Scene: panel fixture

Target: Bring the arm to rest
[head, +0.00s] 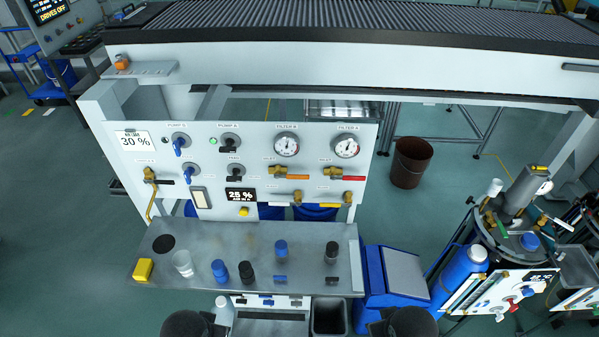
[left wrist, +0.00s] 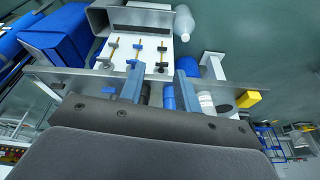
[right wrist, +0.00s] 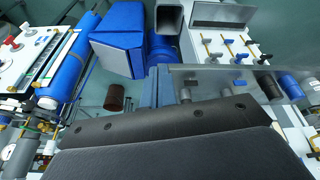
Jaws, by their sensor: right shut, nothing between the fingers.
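My left gripper (left wrist: 159,84) shows in the left wrist view with its two blue-grey fingers apart and nothing between them. My right gripper (right wrist: 158,88) shows in the right wrist view with its fingers together and empty. In the head view only dark rounded parts of my arms show at the bottom edge; the fingers are not visible there. The panel fixture (head: 255,165) stands ahead with knobs, gauges and coloured valve handles. Both grippers appear apart from the panel and the steel shelf (head: 215,240).
A blue bin (head: 372,270) stands right of the shelf. A brown bucket (head: 411,162) and a cart with a blue bottle (head: 462,273) are further right.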

